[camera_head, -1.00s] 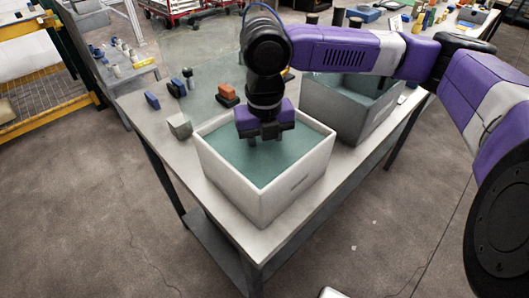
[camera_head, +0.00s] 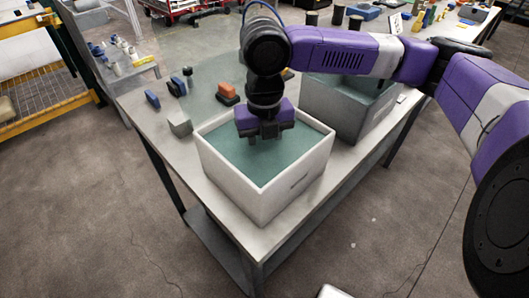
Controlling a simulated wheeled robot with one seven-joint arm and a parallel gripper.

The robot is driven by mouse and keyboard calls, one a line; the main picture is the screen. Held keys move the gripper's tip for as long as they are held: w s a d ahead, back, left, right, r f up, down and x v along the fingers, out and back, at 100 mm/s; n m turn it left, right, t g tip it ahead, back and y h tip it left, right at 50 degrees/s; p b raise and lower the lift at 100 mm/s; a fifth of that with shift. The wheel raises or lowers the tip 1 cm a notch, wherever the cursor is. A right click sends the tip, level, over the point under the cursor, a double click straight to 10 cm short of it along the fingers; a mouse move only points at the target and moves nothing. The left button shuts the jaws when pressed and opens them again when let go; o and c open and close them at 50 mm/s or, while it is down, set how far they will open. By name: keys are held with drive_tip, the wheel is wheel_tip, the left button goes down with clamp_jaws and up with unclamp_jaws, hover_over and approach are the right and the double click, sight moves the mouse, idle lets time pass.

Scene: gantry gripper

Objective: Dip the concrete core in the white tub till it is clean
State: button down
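The white tub (camera_head: 226,179) stands on the near part of the metal table and holds greenish liquid (camera_head: 262,161). My gripper (camera_head: 264,137) points down over the tub, with its fingers close to the liquid near the tub's back half. I cannot make out the concrete core; if it is at the fingers, the gripper or the liquid hides it. The finger gap is too small and dark to tell open from shut.
A grey tub (camera_head: 345,105) with similar liquid stands right behind the white tub. A light grey block (camera_head: 180,124), an orange and black block (camera_head: 227,93) and blue items (camera_head: 153,99) lie on the table (camera_head: 150,122) at the left and back.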

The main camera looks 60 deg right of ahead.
drive_tip(key=shift+r, duration=0.2)
drive_tip(key=shift+r+p, duration=0.3)
drive_tip(key=shift+p, duration=0.2)
wheel_tip(320, 180, up, 14)
drive_tip(key=p, duration=1.1)
idle(0.3)
idle(1.0)
